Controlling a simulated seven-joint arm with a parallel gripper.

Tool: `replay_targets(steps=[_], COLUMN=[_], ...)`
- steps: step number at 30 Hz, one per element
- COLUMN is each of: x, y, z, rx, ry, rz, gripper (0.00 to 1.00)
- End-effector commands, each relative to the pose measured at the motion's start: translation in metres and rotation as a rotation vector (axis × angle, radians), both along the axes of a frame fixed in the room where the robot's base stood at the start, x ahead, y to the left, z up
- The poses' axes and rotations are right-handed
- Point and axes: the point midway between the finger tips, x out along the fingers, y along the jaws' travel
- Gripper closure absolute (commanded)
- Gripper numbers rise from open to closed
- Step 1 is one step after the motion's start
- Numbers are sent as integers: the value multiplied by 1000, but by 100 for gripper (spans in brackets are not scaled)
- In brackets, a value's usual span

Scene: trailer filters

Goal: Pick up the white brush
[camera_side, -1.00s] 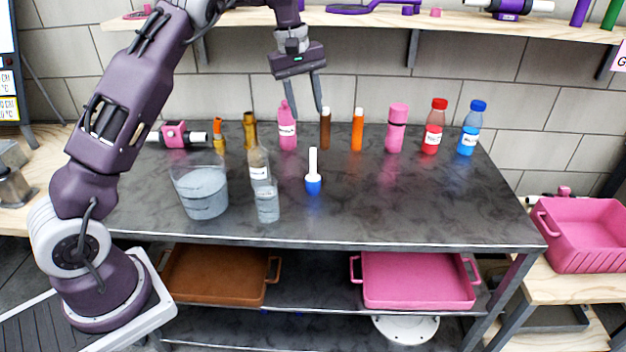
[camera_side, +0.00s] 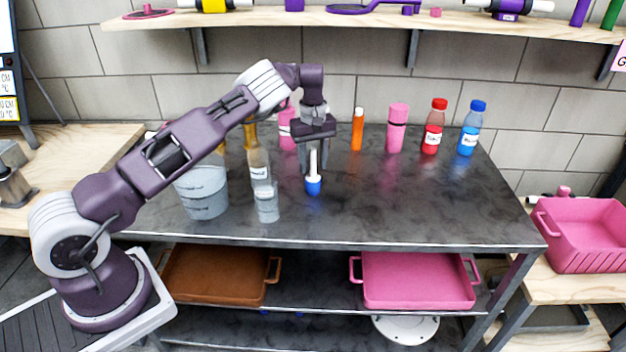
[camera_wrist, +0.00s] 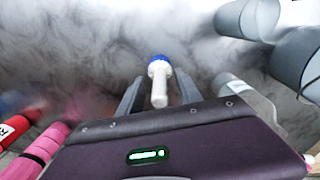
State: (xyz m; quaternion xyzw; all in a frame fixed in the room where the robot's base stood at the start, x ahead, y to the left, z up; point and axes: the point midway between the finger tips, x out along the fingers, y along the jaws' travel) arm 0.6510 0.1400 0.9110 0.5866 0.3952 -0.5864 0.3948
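The white brush (camera_side: 313,162) stands upright on the dark table, its white handle pointing up and its blue end down. My gripper (camera_side: 314,172) has come down over it from above and is open, with one finger on each side of the handle. In the wrist view the brush (camera_wrist: 159,88) shows between the two open fingers (camera_wrist: 158,95), with a visible gap on both sides. No contact between fingers and handle shows.
A clear bottle (camera_side: 259,172) and a beaker (camera_side: 205,195) stand to the left. Behind are a pink bottle (camera_side: 286,128), an orange tube (camera_side: 357,130), a pink bottle (camera_side: 396,128), a red bottle (camera_side: 433,128) and a blue bottle (camera_side: 470,130). The table's front right is clear.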

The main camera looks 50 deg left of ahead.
Motion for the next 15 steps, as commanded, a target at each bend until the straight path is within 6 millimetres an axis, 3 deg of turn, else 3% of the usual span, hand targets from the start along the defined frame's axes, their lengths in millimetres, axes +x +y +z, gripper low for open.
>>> replay_targets(steps=[1, 6, 15], x=[0, 0, 0], y=[0, 0, 0], z=[0, 0, 1], rx=[0, 0, 0], ry=[0, 0, -1], rz=[0, 0, 0], gripper=[69, 100, 100])
